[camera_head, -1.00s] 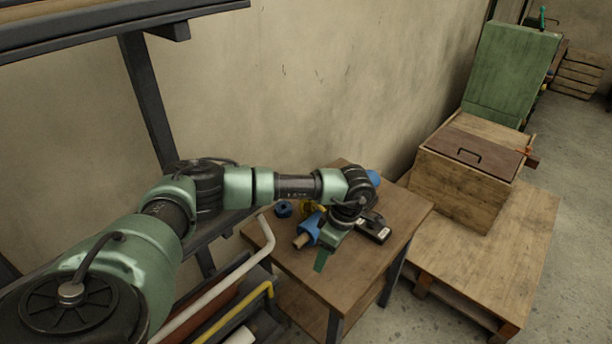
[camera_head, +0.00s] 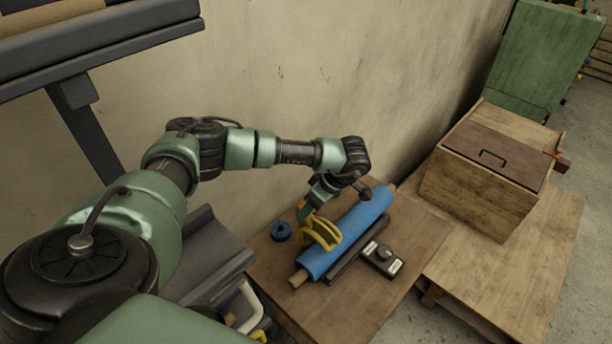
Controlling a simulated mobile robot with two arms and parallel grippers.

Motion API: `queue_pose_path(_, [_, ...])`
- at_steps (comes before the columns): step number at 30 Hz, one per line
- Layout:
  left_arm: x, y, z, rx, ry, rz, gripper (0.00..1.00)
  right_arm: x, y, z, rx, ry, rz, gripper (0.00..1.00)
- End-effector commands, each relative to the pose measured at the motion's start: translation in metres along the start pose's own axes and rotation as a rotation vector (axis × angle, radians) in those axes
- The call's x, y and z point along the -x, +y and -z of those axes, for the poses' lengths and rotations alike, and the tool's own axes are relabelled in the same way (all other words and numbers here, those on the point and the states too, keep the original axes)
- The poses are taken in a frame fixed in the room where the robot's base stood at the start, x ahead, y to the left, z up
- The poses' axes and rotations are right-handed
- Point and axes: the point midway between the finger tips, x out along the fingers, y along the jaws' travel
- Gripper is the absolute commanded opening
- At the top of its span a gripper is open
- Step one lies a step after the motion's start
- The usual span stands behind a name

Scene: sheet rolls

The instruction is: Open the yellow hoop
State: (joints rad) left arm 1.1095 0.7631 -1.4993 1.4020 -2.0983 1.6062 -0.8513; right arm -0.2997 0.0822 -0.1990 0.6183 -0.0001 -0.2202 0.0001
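A yellow hoop-shaped thing (camera_head: 322,234) is on the table beside the left part of a blue roll (camera_head: 345,235); I cannot tell whether it touches the roll. A second yellow piece, a curved bar (camera_head: 259,335), shows only in part at the bottom edge, by a white bar on the rack. My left gripper (camera_head: 303,212) points down just behind the yellow hoop-shaped thing on the table. Its fingers are small and partly hidden, so I cannot tell whether they are open or touch it. My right gripper is out of view.
The wooden table (camera_head: 405,222) also holds a small blue ring (camera_head: 281,231) and a black device (camera_head: 382,257) in front of the roll. A wooden box (camera_head: 485,180) stands on a low platform (camera_head: 530,260) at right. A dark rack (camera_head: 210,260) stands at left.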

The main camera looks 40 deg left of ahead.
Motion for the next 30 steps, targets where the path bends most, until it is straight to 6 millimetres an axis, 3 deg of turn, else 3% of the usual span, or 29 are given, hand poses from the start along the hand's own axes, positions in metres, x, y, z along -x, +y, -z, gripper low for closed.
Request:
queue_pose_path(3, [-0.017, -0.001, 0.002, 0.002, 0.001, 0.003, 0.52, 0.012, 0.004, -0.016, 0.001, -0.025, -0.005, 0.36])
queue_pose_path(7, [-0.033, 0.0, 0.0, 0.001, 0.0, 0.001, 0.52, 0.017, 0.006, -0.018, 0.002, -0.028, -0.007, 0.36])
queue_pose_path(15, [-0.044, 0.0, 0.0, 0.0, -0.001, -0.001, 0.52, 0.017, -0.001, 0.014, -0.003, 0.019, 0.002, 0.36])
queue_pose_path(18, [-0.043, 0.0, 0.0, 0.001, -0.001, -0.001, 0.52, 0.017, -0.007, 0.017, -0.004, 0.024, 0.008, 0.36])
queue_pose_path(19, [-0.043, 0.0, 0.0, 0.001, -0.001, -0.001, 0.49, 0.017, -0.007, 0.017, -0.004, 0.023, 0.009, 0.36])
queue_pose_path(24, [-0.043, 0.0, 0.0, 0.001, -0.001, -0.001, 0.02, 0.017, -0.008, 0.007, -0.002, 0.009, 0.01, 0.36])
queue_pose_path(30, [-0.043, 0.0, 0.0, 0.002, 0.0, -0.001, 0.0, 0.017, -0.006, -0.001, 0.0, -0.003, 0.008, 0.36])
